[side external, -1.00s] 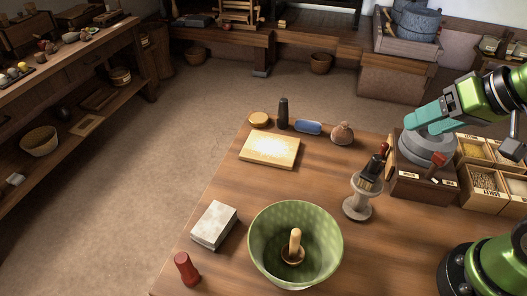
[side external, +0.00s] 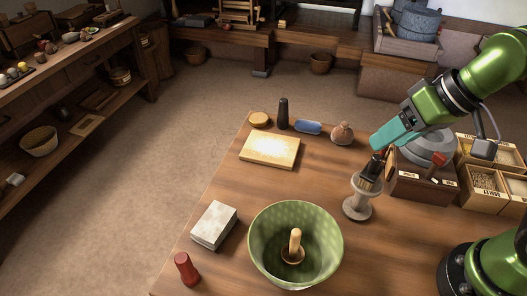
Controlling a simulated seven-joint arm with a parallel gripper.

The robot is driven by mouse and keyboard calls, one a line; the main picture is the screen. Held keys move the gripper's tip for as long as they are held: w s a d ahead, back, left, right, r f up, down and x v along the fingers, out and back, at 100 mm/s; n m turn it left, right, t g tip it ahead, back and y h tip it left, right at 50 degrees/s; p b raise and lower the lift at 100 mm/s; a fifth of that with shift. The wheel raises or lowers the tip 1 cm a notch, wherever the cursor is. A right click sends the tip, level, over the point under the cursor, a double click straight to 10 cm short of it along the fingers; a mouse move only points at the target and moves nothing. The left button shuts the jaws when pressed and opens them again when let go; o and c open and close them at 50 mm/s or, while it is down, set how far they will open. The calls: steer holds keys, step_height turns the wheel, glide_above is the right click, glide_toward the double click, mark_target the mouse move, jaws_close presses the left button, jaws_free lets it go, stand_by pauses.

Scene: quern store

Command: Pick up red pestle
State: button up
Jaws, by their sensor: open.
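The red pestle (side external: 186,268) stands upright on the wooden table (side external: 225,268), near its left front corner, in the side external view. It has a narrow neck and a wider base, and nothing touches it. My gripper (side external: 377,142) has teal fingers and is open. It hangs over the right part of the table, just above and behind the pale brush stand (side external: 358,206), far to the right of the pestle. No object shows between the fingers, though the gap between them is hard to see from this side.
A green bowl (side external: 329,228) with a wooden pestle (side external: 294,243) inside stands right of the red pestle. A pale stone block (side external: 214,225) lies behind it. A board (side external: 270,151), dark pestle (side external: 283,112) and pouch (side external: 342,133) stand farther back. The hand quern (side external: 428,150) and grain boxes (side external: 487,188) fill the right.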

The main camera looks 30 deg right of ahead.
steer(key=w+a+f+n+g, duration=0.2)
steer(key=a+n, duration=0.3)
steer(key=a, duration=1)
steer(key=n, duration=0.4)
glide_toward(184, 259)
steer(key=x, duration=0.7)
steer(key=shift+w+f, duration=0.1)
steer(key=shift+f, duration=0.3)
steer(key=x, duration=0.5)
steer(key=shift+a, duration=0.2)
steer(key=c, duration=1.1)
